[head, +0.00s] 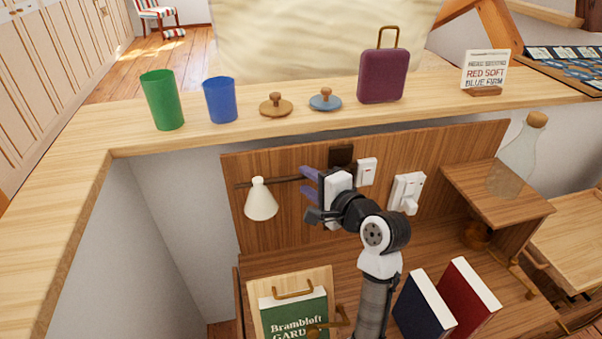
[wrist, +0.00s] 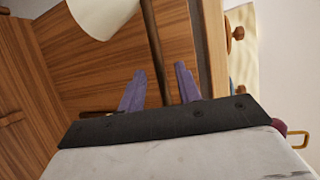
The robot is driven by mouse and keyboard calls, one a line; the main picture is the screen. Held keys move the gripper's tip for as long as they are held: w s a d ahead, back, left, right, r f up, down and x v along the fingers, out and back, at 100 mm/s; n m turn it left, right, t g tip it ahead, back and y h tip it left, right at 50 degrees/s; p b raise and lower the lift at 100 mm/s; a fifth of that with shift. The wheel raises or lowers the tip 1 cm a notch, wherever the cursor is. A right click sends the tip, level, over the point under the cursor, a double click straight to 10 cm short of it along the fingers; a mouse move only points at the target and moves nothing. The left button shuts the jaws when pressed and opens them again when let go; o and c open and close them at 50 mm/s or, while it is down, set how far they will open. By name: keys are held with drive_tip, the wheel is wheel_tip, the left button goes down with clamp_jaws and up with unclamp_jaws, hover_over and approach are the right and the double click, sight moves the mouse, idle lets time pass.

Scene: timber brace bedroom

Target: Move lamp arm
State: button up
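The lamp arm (head: 280,180) is a thin dark rod that reaches left from a dark bracket (head: 341,155) on the wooden back panel. A cream cone lampshade (head: 261,200) hangs near its left end. My gripper (head: 304,179) is at the right part of the rod, with its purple fingers pointing left. In the wrist view my gripper (wrist: 161,70) is open, and the lamp arm (wrist: 154,38) runs through the gap between the fingers. I cannot tell whether either finger touches it. The lampshade (wrist: 103,15) shows at the top left there.
White switches (head: 367,171) (head: 407,193) sit on the panel right of my gripper. The ledge above carries cups (head: 162,100) (head: 219,100), lidded knobs (head: 276,106) and a purple case (head: 383,76). Books (head: 425,305) stand below. A glass bottle (head: 515,158) stands at right.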

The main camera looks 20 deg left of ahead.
sight(303, 178)
drive_tip(key=shift+x, duration=1.7)
clamp_jaws()
